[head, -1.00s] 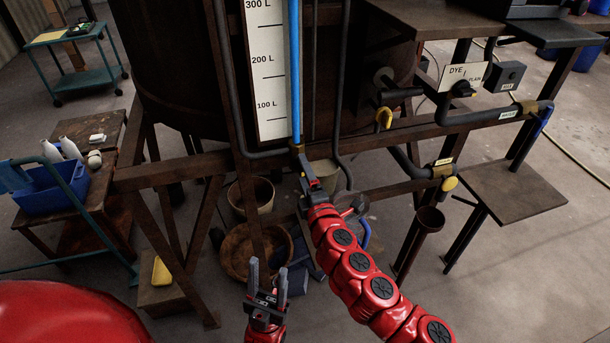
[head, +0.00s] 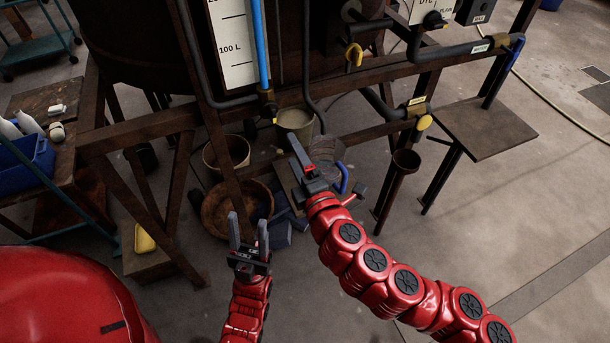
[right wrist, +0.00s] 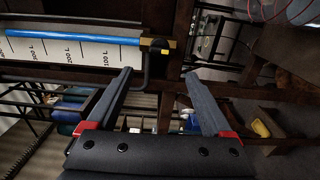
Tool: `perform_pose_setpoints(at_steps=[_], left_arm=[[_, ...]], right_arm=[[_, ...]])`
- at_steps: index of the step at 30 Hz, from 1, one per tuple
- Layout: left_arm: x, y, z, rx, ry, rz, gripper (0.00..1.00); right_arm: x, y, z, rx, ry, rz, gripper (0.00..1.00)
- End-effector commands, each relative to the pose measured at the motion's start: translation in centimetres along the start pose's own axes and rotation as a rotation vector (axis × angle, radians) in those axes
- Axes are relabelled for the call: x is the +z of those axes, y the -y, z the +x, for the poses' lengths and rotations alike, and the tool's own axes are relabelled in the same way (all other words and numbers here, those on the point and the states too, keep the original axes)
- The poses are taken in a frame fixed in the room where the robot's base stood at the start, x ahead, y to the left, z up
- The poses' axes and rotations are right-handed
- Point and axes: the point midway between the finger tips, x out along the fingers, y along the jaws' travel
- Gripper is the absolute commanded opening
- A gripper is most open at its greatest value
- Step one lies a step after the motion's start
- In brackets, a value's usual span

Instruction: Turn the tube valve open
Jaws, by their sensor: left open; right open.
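The blue sight tube (head: 259,45) runs down the white litre scale (head: 232,50). At its lower end is a small brass tube valve (head: 267,97), dark around the fitting with a small yellow part below. It also shows in the right wrist view (right wrist: 158,44), beyond and between my right fingertips. Its handle is too small to read exactly. My right gripper (head: 327,162) is open and empty, below and right of the valve, apart from it; its two fingers show in the right wrist view (right wrist: 158,82). My left gripper (head: 248,217) is open, fingers up, lower down.
A brown frame beam (head: 330,130) runs behind the grippers, under the vat. Buckets (head: 228,152) and a round wooden tub (head: 222,215) stand on the floor. A side table (head: 475,130) is at right.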

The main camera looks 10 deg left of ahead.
Motion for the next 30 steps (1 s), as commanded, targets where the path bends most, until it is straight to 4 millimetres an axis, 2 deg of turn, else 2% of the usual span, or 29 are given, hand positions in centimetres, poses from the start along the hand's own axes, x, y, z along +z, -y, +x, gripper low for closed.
perform_pose_setpoints(at_steps=[1, 3, 6, 10, 15, 30], left_arm=[[-0.2, 0.1, 1.1, 0.000, 0.000, 0.000, 0.50], [-0.3, 0.1, 1.6, 0.000, -0.001, 0.000, 0.50], [-0.6, 0.2, 3.3, 0.000, -0.001, 0.000, 0.50], [-0.7, 0.2, 4.1, 0.000, -0.001, 0.000, 0.50], [-0.8, 0.2, 4.4, 0.000, 0.000, 0.000, 0.50], [-0.7, 0.2, 4.3, 0.000, 0.000, 0.000, 0.50]], right_arm=[[0.1, -0.3, -1.4, -0.006, 0.001, 0.000, 0.85], [0.1, -0.3, -3.0, -0.006, 0.002, 0.003, 0.85], [0.1, -0.5, -3.9, -0.008, 0.002, 0.002, 0.85], [0.0, -0.3, -4.8, -0.004, 0.000, 0.003, 0.85], [-0.1, -0.1, -5.4, -0.003, -0.002, 0.002, 0.85], [0.0, 0.0, -5.4, -0.001, -0.002, 0.002, 0.85]])
